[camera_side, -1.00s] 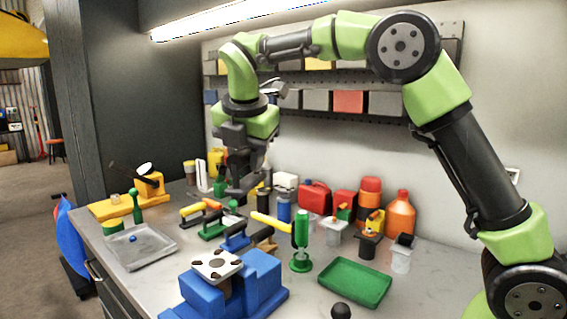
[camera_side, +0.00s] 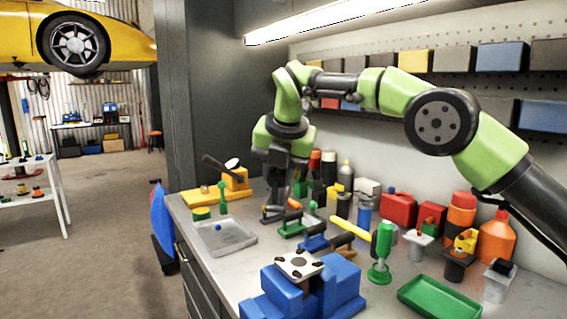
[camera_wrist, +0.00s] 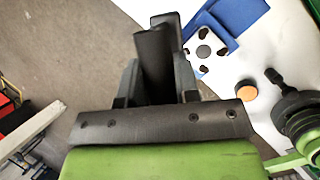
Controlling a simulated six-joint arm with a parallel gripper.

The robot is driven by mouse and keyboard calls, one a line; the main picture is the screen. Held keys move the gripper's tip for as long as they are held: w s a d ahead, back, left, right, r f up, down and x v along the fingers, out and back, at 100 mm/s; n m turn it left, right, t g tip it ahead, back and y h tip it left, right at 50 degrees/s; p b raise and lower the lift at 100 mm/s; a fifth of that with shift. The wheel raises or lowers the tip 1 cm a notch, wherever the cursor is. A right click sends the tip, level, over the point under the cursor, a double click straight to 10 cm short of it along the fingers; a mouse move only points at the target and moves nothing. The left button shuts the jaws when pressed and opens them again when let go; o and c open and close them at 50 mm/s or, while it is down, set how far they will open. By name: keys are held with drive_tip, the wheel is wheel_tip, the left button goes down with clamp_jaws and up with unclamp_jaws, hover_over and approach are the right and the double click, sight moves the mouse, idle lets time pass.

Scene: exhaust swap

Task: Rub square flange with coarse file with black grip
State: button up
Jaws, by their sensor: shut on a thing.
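The square flange (camera_side: 300,263) is a pale plate with a central hole and dark corner notches. It lies flat on top of the blue vise (camera_side: 340,277). It also shows at the upper right of the wrist view (camera_wrist: 205,48). My gripper (camera_side: 275,208) is over the far left part of the bench, beside the tool holders and well behind the flange. In the wrist view its jaws (camera_wrist: 155,85) are shut on a dark bar-like piece, which looks like the black grip of the coarse file (camera_wrist: 153,50). The file's working face cannot be made out.
A grey tray (camera_side: 225,238) lies left of my gripper. Bottles line the wall.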

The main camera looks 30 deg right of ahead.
drive_tip(key=shift+f, duration=5.45)
drive_tip(key=shift+s, duration=4.6)
drive_tip(key=w+d, duration=0.3)
drive_tip(key=w, duration=0.6)
drive_tip(key=shift+s, duration=4.55)
wheel_tip(320, 180, up, 8)
drive_tip(key=shift+f, duration=0.15)
